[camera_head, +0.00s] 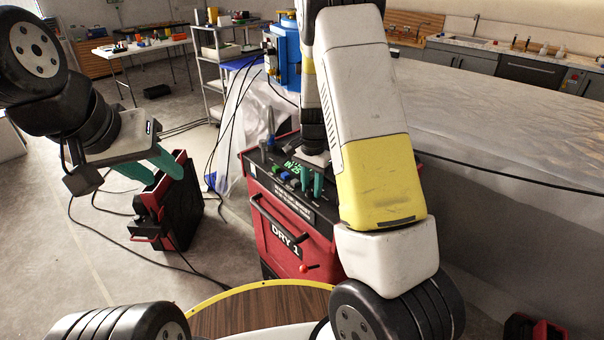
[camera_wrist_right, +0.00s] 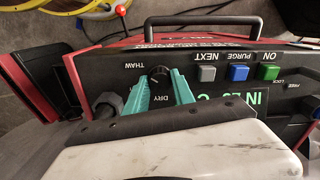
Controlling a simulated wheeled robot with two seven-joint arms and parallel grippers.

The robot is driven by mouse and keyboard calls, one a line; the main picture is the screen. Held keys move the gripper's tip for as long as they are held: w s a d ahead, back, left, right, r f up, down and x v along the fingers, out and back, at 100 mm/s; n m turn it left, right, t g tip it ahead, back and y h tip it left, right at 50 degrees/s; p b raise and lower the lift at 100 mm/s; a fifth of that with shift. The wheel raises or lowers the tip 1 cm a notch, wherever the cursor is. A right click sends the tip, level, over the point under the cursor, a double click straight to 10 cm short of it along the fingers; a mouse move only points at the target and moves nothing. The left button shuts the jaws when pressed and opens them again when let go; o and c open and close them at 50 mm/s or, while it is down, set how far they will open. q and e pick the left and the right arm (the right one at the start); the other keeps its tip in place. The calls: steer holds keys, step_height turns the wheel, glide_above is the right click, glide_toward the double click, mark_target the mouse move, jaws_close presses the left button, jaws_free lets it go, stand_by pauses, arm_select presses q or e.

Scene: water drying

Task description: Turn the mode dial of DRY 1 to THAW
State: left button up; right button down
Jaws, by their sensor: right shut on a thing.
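The red and black DRY 1 machine (camera_head: 275,250) stands in front of me in the head view, with its control panel on top. In the right wrist view the panel appears upside down, and the dark round mode dial (camera_wrist_right: 159,72) sits near the THAW and DRY labels. My right gripper (camera_wrist_right: 160,84) is shut on the dial, with a teal finger on each side. Its pointer cannot be made out. In the head view the right gripper (camera_head: 312,185) is over the panel and the dial is hidden. My left gripper (camera_head: 165,170) is open and empty, away from DRY 1.
Grey, blue (camera_wrist_right: 239,73) and green (camera_wrist_right: 269,72) buttons lie beside the dial, near a green display (camera_wrist_right: 258,97). A red-knobbed lever (camera_head: 304,268) and a handle are on the front. Another red and black unit (camera_head: 175,205) stands at left. Black cables cross the floor.

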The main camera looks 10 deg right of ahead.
mark_target(312, 188)
steer(key=shift+w, duration=0.1)
steer(key=c, duration=1.1)
jaws_free()
steer(key=shift+o, duration=0.2)
steer(key=shift+r, duration=0.1)
step_height(312, 188, up, 7)
steer(key=shift+r, duration=0.35)
